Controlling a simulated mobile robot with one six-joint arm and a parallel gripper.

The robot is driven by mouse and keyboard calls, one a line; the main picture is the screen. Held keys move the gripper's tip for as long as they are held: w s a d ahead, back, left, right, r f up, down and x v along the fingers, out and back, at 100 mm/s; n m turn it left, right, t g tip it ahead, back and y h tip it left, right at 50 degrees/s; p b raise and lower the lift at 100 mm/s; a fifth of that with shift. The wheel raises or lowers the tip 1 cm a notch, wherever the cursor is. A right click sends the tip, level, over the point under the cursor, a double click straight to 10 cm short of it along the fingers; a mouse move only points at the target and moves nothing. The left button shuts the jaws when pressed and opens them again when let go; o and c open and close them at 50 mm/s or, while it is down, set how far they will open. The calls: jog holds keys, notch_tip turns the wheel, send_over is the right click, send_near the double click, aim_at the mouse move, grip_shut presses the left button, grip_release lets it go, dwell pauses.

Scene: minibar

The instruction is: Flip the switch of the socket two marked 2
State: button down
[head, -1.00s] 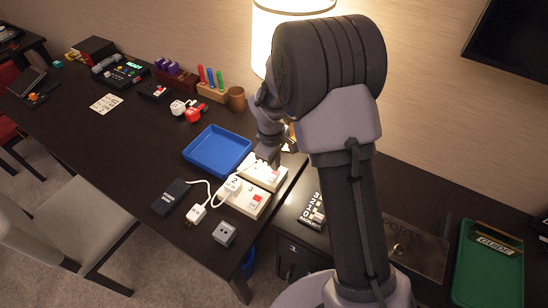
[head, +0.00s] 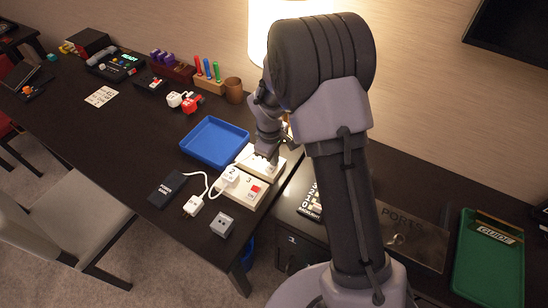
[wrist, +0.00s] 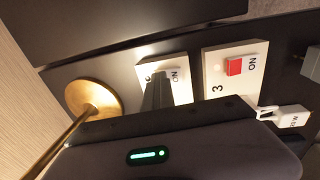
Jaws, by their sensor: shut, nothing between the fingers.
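Two cream socket plates sit side by side near the desk's right end. The nearer plate (head: 240,198) is marked 3 and has a red switch (head: 254,191); in the wrist view its red switch (wrist: 234,67) lies beside the word ON. The farther plate (head: 250,156) also shows ON in the wrist view (wrist: 174,74); its number and switch are largely hidden. My gripper (head: 271,158) is shut and empty, with its tip over this farther plate. In the wrist view my fingers (wrist: 156,85) cover the plate's middle. Contact cannot be told. A white plug (head: 230,175) marked 2 lies at the plates' left.
A brass lamp base (wrist: 94,98) stands close to my fingers in the wrist view.

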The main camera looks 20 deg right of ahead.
jog(key=shift+s+f, duration=0.1)
jog(key=shift+s, duration=0.1)
jog(key=shift+s+a, duration=0.4)
jog(key=shift+a, duration=0.15)
notch_tip(320, 180, up, 14)
jog(key=s+a+p, duration=0.1)
jog(key=p, duration=0.6)
jog(key=shift+s+p, duration=0.1)
jog(key=shift+p, duration=0.2)
